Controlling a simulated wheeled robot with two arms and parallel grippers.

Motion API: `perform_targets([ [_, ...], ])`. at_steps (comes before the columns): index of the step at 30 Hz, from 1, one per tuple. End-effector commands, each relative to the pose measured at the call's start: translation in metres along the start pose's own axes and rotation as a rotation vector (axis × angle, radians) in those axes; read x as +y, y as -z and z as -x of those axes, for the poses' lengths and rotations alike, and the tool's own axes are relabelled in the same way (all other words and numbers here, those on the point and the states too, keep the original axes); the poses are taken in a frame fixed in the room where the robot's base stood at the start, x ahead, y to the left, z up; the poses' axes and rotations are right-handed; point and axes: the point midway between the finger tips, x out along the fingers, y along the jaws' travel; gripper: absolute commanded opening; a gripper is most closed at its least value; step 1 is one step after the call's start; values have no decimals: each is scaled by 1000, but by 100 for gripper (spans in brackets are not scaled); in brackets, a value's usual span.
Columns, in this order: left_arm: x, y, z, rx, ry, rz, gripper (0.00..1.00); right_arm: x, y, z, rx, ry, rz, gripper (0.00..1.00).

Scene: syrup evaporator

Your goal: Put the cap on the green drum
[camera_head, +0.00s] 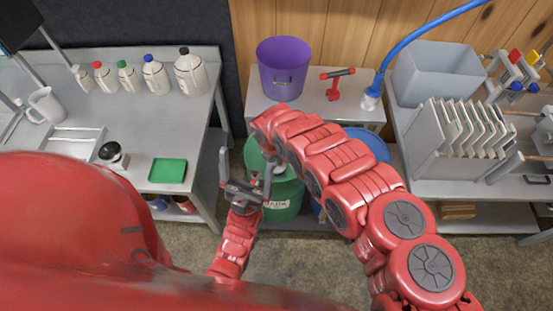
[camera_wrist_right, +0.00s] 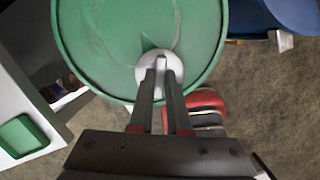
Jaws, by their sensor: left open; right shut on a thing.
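The green drum (camera_head: 284,201) stands on the floor in front of the low bench, partly hidden by my right arm. Its round green top fills the upper part of the right wrist view (camera_wrist_right: 100,45). My right gripper (camera_wrist_right: 160,75) is shut on the white cap (camera_wrist_right: 150,72), which is over the drum top near its rim. I cannot tell whether the cap touches or sits on an opening. In the head view my right forearm mostly hides that gripper. My left gripper (camera_head: 245,172) is open and empty, with its fingers up, in front of the drum's left side.
A blue drum (camera_head: 370,142) stands right of the green one. Behind, a low bench (camera_head: 312,105) holds a purple bucket (camera_head: 283,72) and a red-handled tool (camera_head: 335,82). A left bench carries bottles and a green tray (camera_head: 167,170). A right bench holds a grey rack (camera_head: 430,150).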

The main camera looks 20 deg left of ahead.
Motion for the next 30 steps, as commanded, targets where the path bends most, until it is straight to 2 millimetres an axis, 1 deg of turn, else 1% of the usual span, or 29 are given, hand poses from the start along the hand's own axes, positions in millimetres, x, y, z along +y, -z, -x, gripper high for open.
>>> perform_targets([
  [10,0,-2,10,0,0,0,100,0,1,-8,0,0,0,0],
  [25,0,-2,10,0,0,0,100,0,2,-8,0,0,0,0],
  [30,1,-2,13,0,0,0,100,0,2,-10,0,0,0,0],
])
